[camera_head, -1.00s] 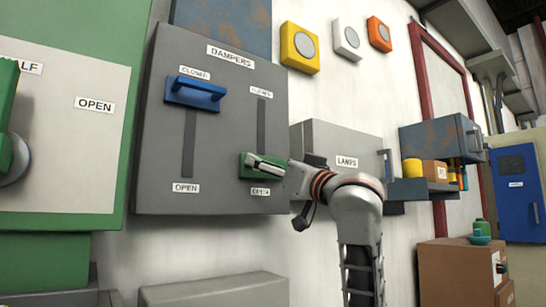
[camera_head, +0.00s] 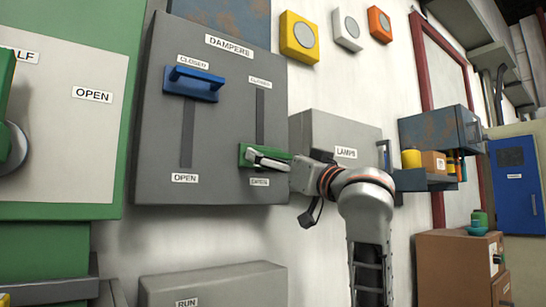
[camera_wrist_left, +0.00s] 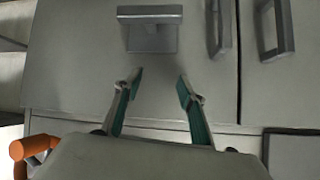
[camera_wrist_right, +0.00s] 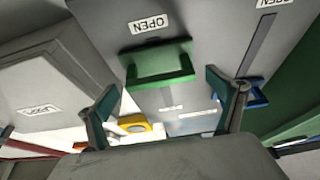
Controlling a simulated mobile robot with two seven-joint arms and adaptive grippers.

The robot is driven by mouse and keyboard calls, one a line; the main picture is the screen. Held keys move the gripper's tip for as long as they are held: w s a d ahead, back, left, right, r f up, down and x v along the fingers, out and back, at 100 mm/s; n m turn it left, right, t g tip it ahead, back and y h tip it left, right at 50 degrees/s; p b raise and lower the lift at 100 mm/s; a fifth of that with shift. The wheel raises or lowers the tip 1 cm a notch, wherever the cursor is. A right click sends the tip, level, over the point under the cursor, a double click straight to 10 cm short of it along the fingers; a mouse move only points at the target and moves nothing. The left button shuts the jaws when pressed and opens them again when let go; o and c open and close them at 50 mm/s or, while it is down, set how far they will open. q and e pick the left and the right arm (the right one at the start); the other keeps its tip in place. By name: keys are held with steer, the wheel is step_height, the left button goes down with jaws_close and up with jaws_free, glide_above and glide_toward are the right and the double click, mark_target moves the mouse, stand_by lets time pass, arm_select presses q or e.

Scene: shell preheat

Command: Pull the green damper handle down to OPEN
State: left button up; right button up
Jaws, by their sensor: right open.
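The green damper handle (camera_head: 246,157) is at the bottom end of the right slot on the grey dampers panel (camera_head: 225,130), just above its OPEN label (camera_head: 259,182). My right gripper (camera_head: 255,157) is in front of it and hides part of it in the head view. In the right wrist view, the green handle (camera_wrist_right: 160,66) lies ahead between the spread fingers (camera_wrist_right: 162,85). The fingers are open and not closed on it; contact is unclear. My left gripper (camera_wrist_left: 158,78) is open and empty in the left wrist view, and is outside the head view.
A blue handle (camera_head: 194,83) is at the top of the left slot, by CLOSED. A grey lamps box (camera_head: 340,135) stands close right of the panel, behind my right arm. In the left wrist view, a grey front with a handle (camera_wrist_left: 150,12) is ahead of the left gripper.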

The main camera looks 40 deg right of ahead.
steer(key=v, duration=0.9)
steer(key=shift+s+f, duration=0.25)
steer(key=shift+s, duration=0.1)
steer(key=shift+a, duration=0.1)
